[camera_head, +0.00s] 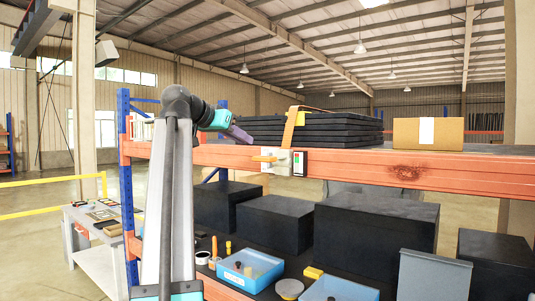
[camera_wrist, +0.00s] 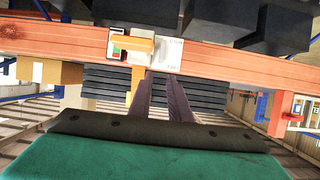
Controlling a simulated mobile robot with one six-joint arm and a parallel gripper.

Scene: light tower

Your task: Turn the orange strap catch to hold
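The orange strap catch (camera_head: 264,157) lies roughly level in front of a pale plate (camera_head: 281,162) on the orange shelf beam. An orange strap (camera_head: 290,124) runs up from the plate over the black stack. My gripper (camera_head: 247,138) is left of and above the catch, apart from it in the head view. In the wrist view its two dark fingers (camera_wrist: 160,78) stand apart with a narrow empty gap, tips just short of the beam.
A red and green label (camera_head: 299,163) is right of the plate. The black stack (camera_head: 340,130) and a cardboard box (camera_head: 428,133) sit on the shelf. Black boxes (camera_head: 375,229) and blue bins (camera_head: 249,270) fill the lower level. The space before the beam is free.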

